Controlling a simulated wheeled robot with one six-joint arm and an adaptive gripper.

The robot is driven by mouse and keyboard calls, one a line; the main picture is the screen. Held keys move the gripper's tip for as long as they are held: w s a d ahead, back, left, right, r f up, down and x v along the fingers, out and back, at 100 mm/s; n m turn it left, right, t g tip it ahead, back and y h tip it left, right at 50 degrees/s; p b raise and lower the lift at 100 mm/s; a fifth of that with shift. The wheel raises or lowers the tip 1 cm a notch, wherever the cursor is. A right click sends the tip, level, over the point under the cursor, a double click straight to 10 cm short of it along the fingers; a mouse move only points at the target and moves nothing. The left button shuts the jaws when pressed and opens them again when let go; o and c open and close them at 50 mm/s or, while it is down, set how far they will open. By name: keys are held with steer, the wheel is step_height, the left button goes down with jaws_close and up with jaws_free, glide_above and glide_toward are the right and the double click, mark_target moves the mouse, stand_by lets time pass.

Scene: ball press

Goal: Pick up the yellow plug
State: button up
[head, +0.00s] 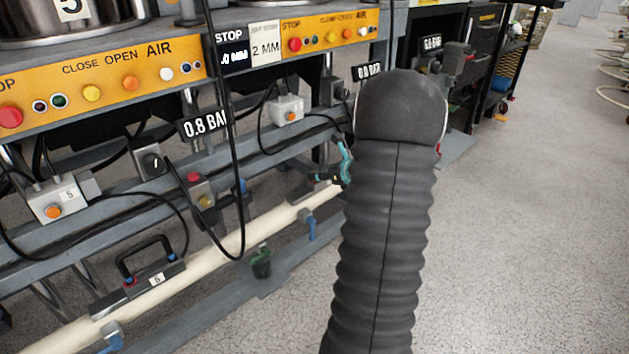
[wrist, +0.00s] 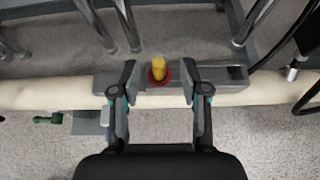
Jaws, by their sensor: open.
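The yellow plug (wrist: 158,67) stands in a round red collar (wrist: 158,82) on a dark grey bar (wrist: 228,75) in the wrist view. My gripper (wrist: 159,76) is open, with one finger to the left of the plug and one to the right. A gap shows on both sides, and neither finger appears to touch it. In the head view, my gripper (head: 343,165) shows only partly, beside the cream pipe. My own arm hides the rest of it, and I cannot make out the plug clearly there.
The cream pipe (head: 220,252) runs along the press frame near the bar. Black cables (head: 238,150) hang in front of the frame. Orange button panels (head: 110,72) sit above.

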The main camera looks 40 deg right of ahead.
steer(key=x, duration=0.3)
steer(key=shift+w+a+f, duration=0.1)
steer(key=shift+w+f, duration=0.05)
steer(key=shift+f, duration=0.05)
jaws_close()
steer(key=shift+r, duration=0.1)
